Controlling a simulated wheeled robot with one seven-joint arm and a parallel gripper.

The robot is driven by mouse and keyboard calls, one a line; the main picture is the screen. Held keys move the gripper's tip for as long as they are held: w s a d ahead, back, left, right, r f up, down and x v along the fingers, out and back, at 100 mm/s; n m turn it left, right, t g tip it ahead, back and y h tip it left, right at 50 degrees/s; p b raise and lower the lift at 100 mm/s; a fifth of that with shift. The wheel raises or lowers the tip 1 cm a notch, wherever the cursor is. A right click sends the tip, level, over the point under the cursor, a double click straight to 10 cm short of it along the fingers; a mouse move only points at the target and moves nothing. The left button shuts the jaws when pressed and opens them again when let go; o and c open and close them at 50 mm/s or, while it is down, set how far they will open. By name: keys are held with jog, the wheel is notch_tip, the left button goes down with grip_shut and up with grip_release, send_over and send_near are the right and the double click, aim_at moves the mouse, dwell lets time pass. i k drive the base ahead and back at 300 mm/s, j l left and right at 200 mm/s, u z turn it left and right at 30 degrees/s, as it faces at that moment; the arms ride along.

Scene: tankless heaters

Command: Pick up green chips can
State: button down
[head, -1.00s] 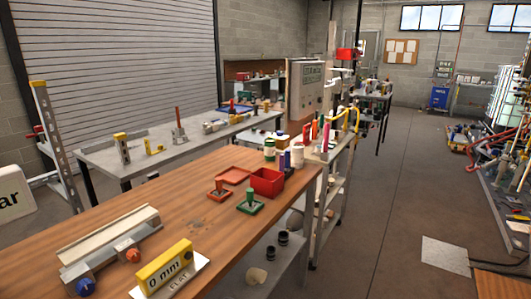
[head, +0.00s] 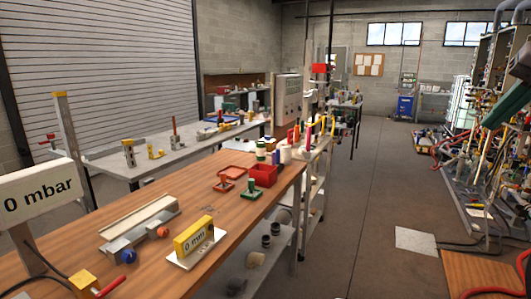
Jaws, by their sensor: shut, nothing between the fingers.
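No thing in view is clearly a green chips can. My gripper is not in view.
The bench also holds a red box (head: 263,175), a green stamp-like tool (head: 251,190), a yellow "0 mm" gauge (head: 193,235) and a "0 mbar" sign (head: 38,195). A metal shelf stands beyond its end. Open floor (head: 365,190) lies right, with a grey mat (head: 416,240).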

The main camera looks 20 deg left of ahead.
aim_at(261, 145)
jog(key=u, duration=0.9)
jog(key=z, duration=3)
jog(key=i+j+u, duration=0.3)
jog(key=j+u, duration=0.35)
jog(key=i+j+u, duration=0.4)
jog(key=u, duration=0.3)
jog(key=i+j+u, duration=0.2)
jog(key=i+u, duration=0.3)
jog(key=u, duration=0.15)
jog(key=i+l+u, duration=0.1)
jog(key=i+u, duration=0.4)
jog(key=u, duration=0.15)
jog(key=i+l+u, duration=0.3)
jog(key=i+u, duration=0.15)
jog(key=u, duration=0.2)
jog(key=i+l+u, duration=0.35)
jog(key=l+u, duration=0.2)
jog(key=u, duration=0.15)
jog(key=i+l+u, duration=0.2)
jog(key=l+u, duration=1.1)
jog(key=l, duration=0.1)
